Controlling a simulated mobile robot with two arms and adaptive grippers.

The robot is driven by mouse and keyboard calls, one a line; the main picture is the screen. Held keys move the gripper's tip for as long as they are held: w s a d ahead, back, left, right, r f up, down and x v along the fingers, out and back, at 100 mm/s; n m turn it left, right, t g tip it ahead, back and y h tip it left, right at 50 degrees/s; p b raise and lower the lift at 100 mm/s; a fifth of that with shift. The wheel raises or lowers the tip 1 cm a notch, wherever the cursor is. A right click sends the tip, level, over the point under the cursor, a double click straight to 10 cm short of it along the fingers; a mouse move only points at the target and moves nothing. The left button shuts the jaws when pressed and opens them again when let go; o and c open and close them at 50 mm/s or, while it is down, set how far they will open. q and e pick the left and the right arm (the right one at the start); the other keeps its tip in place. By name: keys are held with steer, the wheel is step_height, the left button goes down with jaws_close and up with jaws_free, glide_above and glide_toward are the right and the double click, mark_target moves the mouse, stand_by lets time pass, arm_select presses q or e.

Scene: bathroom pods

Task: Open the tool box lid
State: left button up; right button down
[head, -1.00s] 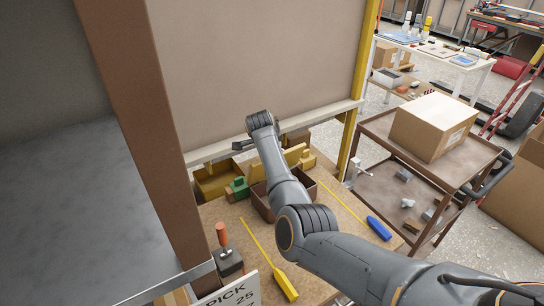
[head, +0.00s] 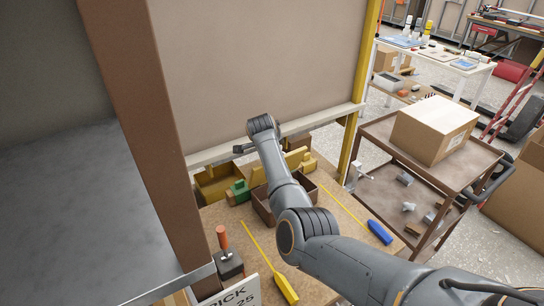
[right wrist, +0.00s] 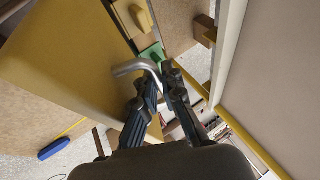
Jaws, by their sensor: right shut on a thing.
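In the right wrist view a large yellow panel (right wrist: 75,55), which looks like the tool box lid, fills the left side close to the camera. A bent metal handle (right wrist: 128,68) stands at its edge. My right gripper (right wrist: 161,76) is shut on this handle, with its fingers on either side of the bar. In the head view my right arm reaches over the workbench, and its gripper (head: 242,148) is small and partly hidden at the back. A yellow box (head: 212,185) shows beside the arm there; how it joins the panel cannot be told. My left gripper is not in view.
A brown post (head: 140,130) stands at left. A cart with a cardboard box (head: 433,130) stands at right.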

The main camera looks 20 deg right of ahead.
steer(key=shift+s+a+f, duration=0.15)
steer(key=shift+f, duration=0.15)
steer(key=c, duration=1.7)
jaws_free()
steer(key=shift+w, duration=0.25)
steer(key=shift+r, duration=0.1)
steer(key=v, duration=1.1)
steer(key=shift+s+a+r, duration=0.15)
steer(key=shift+r, duration=0.15)
